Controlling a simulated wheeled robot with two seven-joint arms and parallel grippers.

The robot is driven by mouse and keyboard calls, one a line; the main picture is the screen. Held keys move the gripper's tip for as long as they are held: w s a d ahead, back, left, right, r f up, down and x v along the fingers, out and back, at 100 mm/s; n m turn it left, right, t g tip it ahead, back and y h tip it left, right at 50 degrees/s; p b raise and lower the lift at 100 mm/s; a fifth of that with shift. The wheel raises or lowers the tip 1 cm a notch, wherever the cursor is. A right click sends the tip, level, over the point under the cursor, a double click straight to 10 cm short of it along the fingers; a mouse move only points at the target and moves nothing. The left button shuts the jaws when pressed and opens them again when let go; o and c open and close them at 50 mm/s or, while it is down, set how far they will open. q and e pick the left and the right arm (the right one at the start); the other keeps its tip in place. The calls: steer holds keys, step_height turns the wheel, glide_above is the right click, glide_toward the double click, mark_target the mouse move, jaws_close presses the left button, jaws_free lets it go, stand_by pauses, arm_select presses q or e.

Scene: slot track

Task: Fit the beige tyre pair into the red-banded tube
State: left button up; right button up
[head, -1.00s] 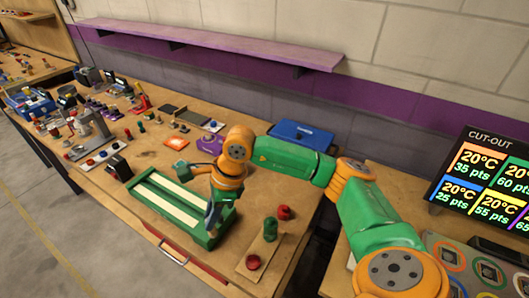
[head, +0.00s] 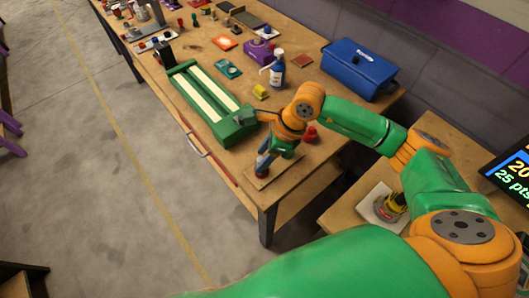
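My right gripper (head: 264,158) is pointed down over a small wooden board (head: 285,172) at the near right corner of the bench. Its fingers are small and partly hidden by the orange wrist, so I cannot tell whether they are open or shut, or on what. A red cylinder (head: 262,171) on the board is close to the fingertips. A green cylinder (head: 285,149) stands just right of the gripper, partly hidden. Another red piece (head: 310,134) is behind the wrist. I cannot make out a beige tyre pair or a red-banded tube. My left gripper is not in view.
A green track (head: 216,125) with white strips lies left of the gripper. Behind are a yellow block (head: 261,91), a bottle (head: 277,70), a purple box (head: 259,51) and a blue case (head: 357,68). A second table (head: 352,205) stands to the right, across a gap.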

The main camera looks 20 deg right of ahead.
steer(key=shift+s+a+r, duration=0.15)
steer(key=shift+s+r, duration=0.35)
steer(key=shift+s, duration=0.15)
arm_select(q)
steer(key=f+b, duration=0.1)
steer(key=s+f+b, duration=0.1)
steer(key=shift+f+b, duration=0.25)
steer(key=shift+b, duration=0.05)
arm_select(e)
steer(key=v, duration=1.2)
steer(key=shift+w+d, duration=0.15)
steer(key=shift+d, duration=0.1)
steer(key=shift+f, duration=0.1)
